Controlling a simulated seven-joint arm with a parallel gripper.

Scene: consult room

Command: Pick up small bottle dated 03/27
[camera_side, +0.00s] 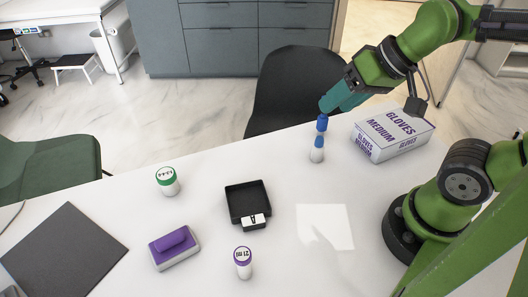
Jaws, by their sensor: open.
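I cannot make out 03/27 on any bottle.
A black square tray (232,188) with a white tag sits mid-table. A purple and white block (174,249) lies left of it, and a dark mat (65,255) farther left. A box of medium gloves (393,136) stands right of my gripper. A dark chair (290,85) is behind the table.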

